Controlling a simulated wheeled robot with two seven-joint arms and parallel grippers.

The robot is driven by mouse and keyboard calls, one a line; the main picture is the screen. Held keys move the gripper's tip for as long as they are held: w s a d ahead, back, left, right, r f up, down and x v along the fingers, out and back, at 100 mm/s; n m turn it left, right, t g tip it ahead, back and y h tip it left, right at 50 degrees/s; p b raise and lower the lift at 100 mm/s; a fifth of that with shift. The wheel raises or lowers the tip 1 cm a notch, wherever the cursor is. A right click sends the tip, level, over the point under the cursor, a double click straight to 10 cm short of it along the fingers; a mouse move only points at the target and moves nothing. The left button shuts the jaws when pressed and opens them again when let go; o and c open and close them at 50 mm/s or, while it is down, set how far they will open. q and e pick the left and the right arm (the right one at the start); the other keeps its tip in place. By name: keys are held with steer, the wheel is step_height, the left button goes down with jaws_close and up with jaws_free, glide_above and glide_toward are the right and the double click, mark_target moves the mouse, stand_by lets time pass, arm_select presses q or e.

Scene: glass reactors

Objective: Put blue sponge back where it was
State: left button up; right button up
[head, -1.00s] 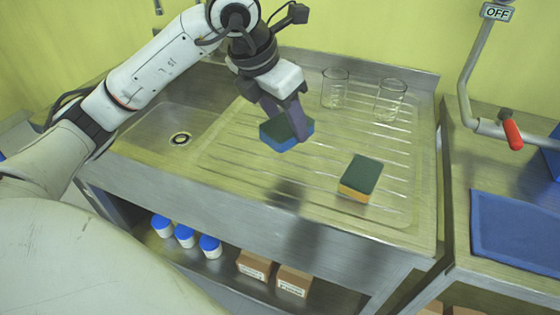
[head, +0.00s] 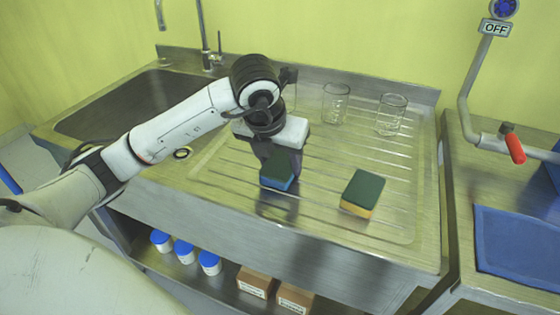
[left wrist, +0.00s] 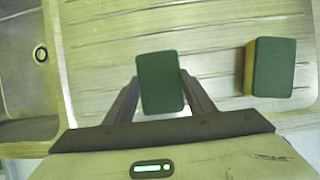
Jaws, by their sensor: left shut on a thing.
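The blue sponge (head: 277,172), with a dark green top, is held in my left gripper (head: 278,166), low over the ribbed drainboard of the sink unit. I cannot tell whether its underside touches the drainboard. In the left wrist view the sponge (left wrist: 160,82) sits between the two fingers, green face towards the camera. A second sponge, yellow with a green top (head: 362,194), lies on the drainboard to the right of the gripper, apart from it. It also shows in the left wrist view (left wrist: 272,68). My right gripper is not in view.
Two glass beakers (head: 336,104) (head: 391,115) stand at the back of the drainboard (head: 322,225). The sink basin (head: 120,108) is to the left. A pipe with a red handle (head: 515,148) and a blue mat (head: 515,240) are on the right. Bottles and boxes sit on the shelf below.

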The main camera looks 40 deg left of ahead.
arm_select(q)
steer(key=shift+f, duration=0.25)
steer(key=o, duration=0.9)
steer(key=shift+r, duration=0.2)
steer(key=p+v, duration=0.1)
steer(key=v, duration=1)
steer(key=shift+s+r+p, duration=0.2)
steer(key=shift+r+p, duration=0.15)
steer(key=shift+r, duration=0.05)
steer(key=shift+s+f, duration=0.1)
